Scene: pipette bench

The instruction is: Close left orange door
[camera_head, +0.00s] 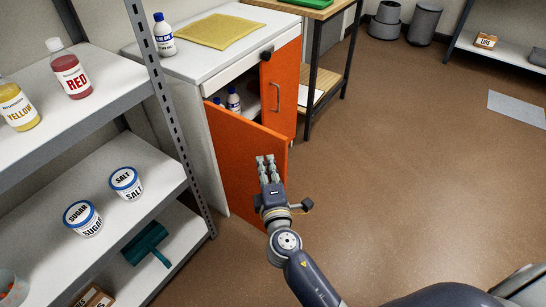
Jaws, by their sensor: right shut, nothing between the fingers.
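The left orange door (238,150) of the white cabinet (205,68) stands open, swung out from its left side toward me. The right orange door (288,85), with a metal handle, lies along the cabinet front and looks shut. Small white bottles with blue caps (234,101) show inside through the gap. My right gripper (266,160) is shut and empty, its fingers pointing up in front of the left door, near that door's free edge. I cannot tell whether they touch it. My left gripper is not in view.
A shelf rack (165,95) stands close on the left, holding bottles, tubs and a teal tool. Brown floor (400,150) is clear to the right.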

